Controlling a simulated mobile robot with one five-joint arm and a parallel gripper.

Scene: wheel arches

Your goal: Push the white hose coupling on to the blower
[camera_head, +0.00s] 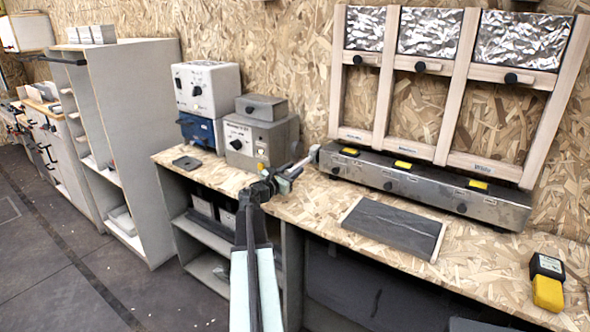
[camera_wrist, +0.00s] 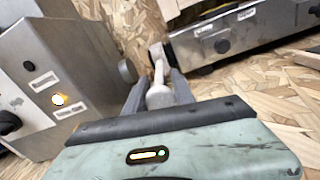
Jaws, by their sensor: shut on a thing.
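My gripper (camera_head: 285,178) is over the bench, and its fingers also show in the wrist view (camera_wrist: 160,88). It is shut on the pale hose coupling (camera_wrist: 159,96), whose rounded end lies between the fingers. A narrower pale part runs away from the fingers to a ring-like end. In the head view the pale piece (camera_head: 299,165) is small, and the fingers partly hide it. The grey metal box (camera_head: 258,135), seemingly the blower, stands left of the gripper. In the wrist view its side (camera_wrist: 85,75) carries a round grey stub (camera_wrist: 127,70), apart from the coupling.
A long metal box (camera_head: 420,185) with yellow switches stands right of the gripper, below a wooden frame with foil panels (camera_head: 432,32). A dark flat plate (camera_head: 393,226) and a yellow-black device (camera_head: 547,283) lie on the bench. A white-and-blue unit (camera_head: 205,100) stands further left.

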